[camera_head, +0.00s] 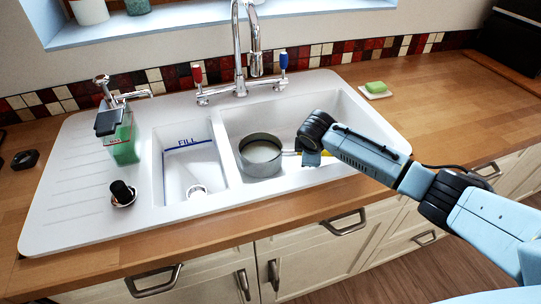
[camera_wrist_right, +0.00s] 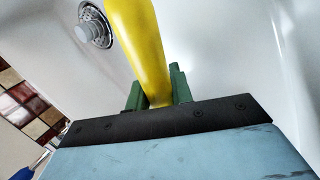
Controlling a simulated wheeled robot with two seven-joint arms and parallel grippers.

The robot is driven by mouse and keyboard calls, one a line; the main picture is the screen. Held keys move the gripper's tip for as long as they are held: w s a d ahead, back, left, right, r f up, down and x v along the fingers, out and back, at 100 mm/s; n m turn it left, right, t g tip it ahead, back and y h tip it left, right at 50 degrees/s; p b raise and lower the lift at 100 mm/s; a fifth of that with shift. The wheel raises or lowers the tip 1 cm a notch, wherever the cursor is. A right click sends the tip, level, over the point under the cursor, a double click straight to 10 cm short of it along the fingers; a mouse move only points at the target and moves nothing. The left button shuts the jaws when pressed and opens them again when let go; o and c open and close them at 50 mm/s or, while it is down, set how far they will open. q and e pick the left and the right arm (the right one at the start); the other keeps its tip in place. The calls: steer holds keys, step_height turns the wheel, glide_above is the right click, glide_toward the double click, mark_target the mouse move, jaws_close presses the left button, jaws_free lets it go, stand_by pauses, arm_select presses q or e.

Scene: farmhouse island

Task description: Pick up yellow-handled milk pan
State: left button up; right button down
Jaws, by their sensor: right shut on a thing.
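The milk pan (camera_head: 261,155) is a round grey metal pan in the right basin of the white sink. Its yellow handle (camera_head: 326,153) points right toward my right gripper (camera_head: 308,155). In the right wrist view the yellow handle (camera_wrist_right: 141,45) runs between the green fingers of my right gripper (camera_wrist_right: 158,90), which is shut on it. The pan's body is outside the right wrist view. In the head view my right wrist hides part of the handle. I cannot tell whether the pan touches the basin floor. My left gripper is not in view.
The white sink (camera_head: 75,200) has a smaller left basin marked FILL. A tall chrome tap (camera_head: 238,50) stands behind the basins. A green soap bottle (camera_head: 123,140) stands at left, and green soap on a dish (camera_head: 376,88) lies at right. The wooden counter (camera_head: 450,100) at right is mostly clear.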

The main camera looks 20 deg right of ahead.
steer(key=shift+w+r, duration=0.15)
steer(key=shift+r, duration=0.35)
step_height(320, 180, up, 9)
steer(key=shift+r+p, duration=0.15)
steer(key=shift+p, duration=0.7)
